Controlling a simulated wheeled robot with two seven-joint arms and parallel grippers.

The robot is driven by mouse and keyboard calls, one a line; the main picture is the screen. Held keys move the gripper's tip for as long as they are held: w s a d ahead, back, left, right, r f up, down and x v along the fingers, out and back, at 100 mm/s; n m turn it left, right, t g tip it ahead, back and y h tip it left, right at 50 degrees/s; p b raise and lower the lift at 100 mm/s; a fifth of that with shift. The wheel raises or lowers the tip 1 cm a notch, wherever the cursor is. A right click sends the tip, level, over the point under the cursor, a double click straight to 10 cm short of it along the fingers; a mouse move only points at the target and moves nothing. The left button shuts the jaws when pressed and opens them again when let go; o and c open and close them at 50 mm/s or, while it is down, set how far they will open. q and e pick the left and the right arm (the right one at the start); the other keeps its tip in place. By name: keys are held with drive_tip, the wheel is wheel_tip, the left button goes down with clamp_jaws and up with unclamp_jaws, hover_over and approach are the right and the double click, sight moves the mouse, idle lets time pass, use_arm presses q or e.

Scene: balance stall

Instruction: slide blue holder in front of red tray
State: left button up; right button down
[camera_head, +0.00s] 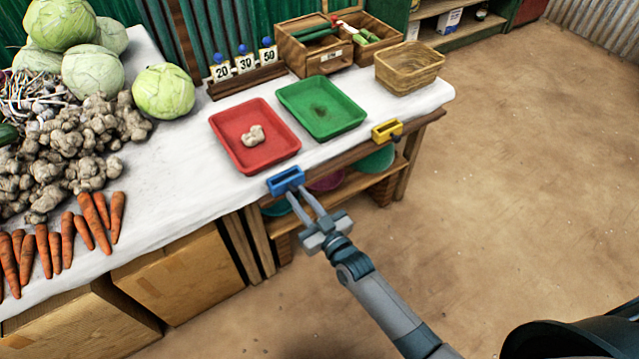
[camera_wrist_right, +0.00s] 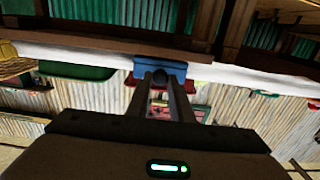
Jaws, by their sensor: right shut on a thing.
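The blue holder (camera_head: 286,181) sits at the front edge of the table, just in front of the lower right part of the red tray (camera_head: 232,160). A piece of ginger (camera_head: 253,135) lies in the red tray. My right gripper (camera_head: 297,194) reaches in from the lower right and is shut on the front of the blue holder. In the right wrist view the blue holder (camera_wrist_right: 160,70) shows at the tips of the two fingers (camera_wrist_right: 161,80). What exactly lies between the fingertips is too small to tell. My left gripper is not in view.
A green tray (camera_head: 335,125) lies right of the red tray, with a yellow holder (camera_head: 387,130) at the edge before it. Numbered weights (camera_head: 245,64), a wooden box (camera_head: 312,60) and a basket (camera_head: 432,68) stand behind. Carrots (camera_head: 95,215) and cabbages (camera_head: 163,91) lie left.

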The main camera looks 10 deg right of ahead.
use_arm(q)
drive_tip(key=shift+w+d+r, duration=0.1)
use_arm(e)
drive_tip(key=shift+s+a+f, duration=0.1)
drive_tip(key=shift+s+a, duration=0.1)
drive_tip(key=shift+a, duration=0.35)
drive_tip(key=c, duration=1.6)
unclamp_jaws()
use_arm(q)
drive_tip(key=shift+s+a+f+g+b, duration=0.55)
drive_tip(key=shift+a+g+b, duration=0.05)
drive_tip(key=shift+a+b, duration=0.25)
use_arm(e)
drive_tip(key=v, duration=1.7)
drive_tip(key=shift+s+d, duration=0.15)
drive_tip(key=shift+s, duration=0.05)
